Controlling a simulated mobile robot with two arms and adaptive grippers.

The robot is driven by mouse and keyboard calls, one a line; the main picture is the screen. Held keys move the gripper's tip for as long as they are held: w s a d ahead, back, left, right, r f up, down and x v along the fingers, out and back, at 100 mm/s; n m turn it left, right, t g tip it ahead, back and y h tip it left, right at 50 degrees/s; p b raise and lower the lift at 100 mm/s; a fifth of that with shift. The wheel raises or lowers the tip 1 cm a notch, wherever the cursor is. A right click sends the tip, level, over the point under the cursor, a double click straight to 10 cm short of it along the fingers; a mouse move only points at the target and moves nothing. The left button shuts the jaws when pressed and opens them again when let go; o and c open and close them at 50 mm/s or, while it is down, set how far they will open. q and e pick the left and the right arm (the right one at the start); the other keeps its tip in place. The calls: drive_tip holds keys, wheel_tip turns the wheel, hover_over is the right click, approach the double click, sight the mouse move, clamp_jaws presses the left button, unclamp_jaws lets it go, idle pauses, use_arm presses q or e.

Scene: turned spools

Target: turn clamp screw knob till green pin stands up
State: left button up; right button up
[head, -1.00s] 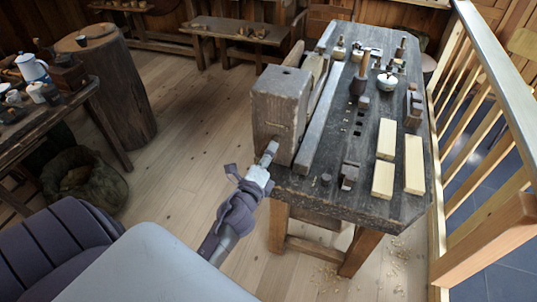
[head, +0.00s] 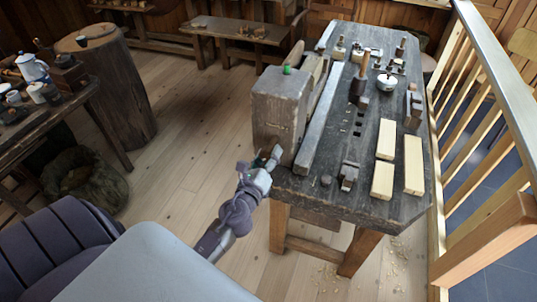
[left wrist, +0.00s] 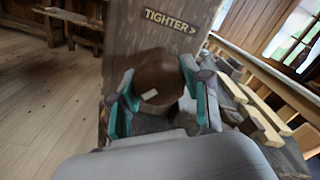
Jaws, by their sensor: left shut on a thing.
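The green pin (head: 287,70) stands up out of the top of the big wooden clamp block (head: 277,112) at the bench's left end. The brown round knob (left wrist: 158,76) is on the block's face, below a "TIGHTER >" label (left wrist: 170,20) in the left wrist view. A pale mark shows on the knob. My left gripper (head: 267,159) is at the lower front of the block, its teal-padded fingers on both sides of the knob, shut on it. In the head view the gripper mostly hides the knob. My right gripper is out of view.
The workbench (head: 330,205) carries pale wood blocks (head: 413,165), a mallet (head: 360,80), a white pot (head: 387,82) and small tools. A railing (head: 490,90) runs along its right side. A side table with jugs stands at left.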

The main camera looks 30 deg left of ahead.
use_arm(q)
drive_tip(key=shift+s+f, duration=0.1)
drive_tip(key=shift+f, duration=0.15)
drive_tip(key=o, duration=1)
drive_tip(key=shift+c, duration=0.2)
drive_tip(key=shift+o, duration=1)
drive_tip(key=shift+s+r, duration=0.15)
drive_tip(key=shift+r, duration=0.05)
drive_tip(key=v, duration=1.2)
